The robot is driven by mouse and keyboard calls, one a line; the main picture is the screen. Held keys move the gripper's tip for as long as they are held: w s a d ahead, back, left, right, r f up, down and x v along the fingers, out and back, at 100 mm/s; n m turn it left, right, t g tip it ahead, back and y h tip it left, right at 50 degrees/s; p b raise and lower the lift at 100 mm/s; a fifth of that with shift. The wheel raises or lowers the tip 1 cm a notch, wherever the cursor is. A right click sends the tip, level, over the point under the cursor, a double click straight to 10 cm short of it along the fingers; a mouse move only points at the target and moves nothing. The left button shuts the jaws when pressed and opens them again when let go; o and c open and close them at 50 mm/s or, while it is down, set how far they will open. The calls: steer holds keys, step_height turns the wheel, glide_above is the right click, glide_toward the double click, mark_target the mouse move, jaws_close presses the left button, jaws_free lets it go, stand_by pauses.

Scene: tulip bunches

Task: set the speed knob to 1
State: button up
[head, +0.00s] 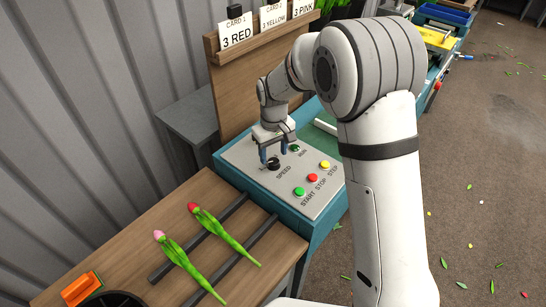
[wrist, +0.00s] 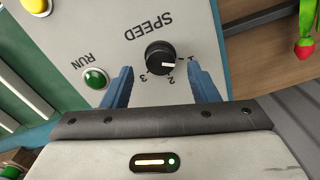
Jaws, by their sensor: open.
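The black speed knob (head: 273,164) is on the grey control panel (head: 240,157), above the word SPEED. In the wrist view the knob (wrist: 160,54) has a white mark on its lower right, pointing right toward the 1 side; 2 and 3 are printed below it. My gripper (head: 273,152) is over the panel at the knob. Its two blue fingers in the wrist view (wrist: 159,70) are open, one on each side of the knob, with visible gaps. I cannot tell how far the fingertips are above the panel.
A green RUN light (wrist: 95,78) is beside the knob. Green START (head: 299,191), red STOP (head: 312,178) and yellow STEP (head: 325,165) buttons are on the panel's near side. Two tulips (head: 193,207) lie across dark rails on the wooden table (head: 150,215). A card board (head: 235,90) stands behind.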

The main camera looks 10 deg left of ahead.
mark_target(274, 161)
step_height(274, 161, up, 5)
steer(key=shift+r, duration=0.15)
stand_by(0.7)
